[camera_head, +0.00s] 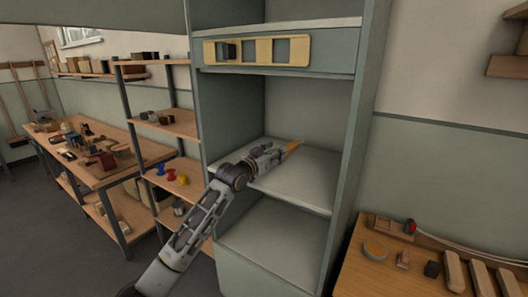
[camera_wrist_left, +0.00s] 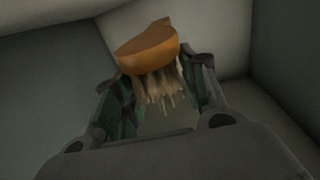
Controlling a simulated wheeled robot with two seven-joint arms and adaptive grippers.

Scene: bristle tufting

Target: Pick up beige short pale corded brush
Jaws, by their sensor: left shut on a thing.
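My left gripper (camera_head: 268,155) reaches into the middle compartment of the grey cabinet (camera_head: 194,120). It is shut on a brush (camera_head: 293,146) with an orange-brown wooden back and pale, corded, short bristles. In the left wrist view the brush (camera_wrist_left: 150,52) sits between the two fingers of the left gripper (camera_wrist_left: 160,92), bristles toward the palm. The fingers hide part of its sides. In the head view the brush is small at the fingertips, above or at the shelf; I cannot tell if it touches. My right gripper is not in view.
A yellow frame with square openings (camera_head: 257,51) is on the cabinet's upper front. Cabinet side walls and shelves close in around the gripper. A wooden workbench (camera_head: 350,280) with blocks stands at right. Shelves and a cluttered table (camera_head: 110,178) stand at left.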

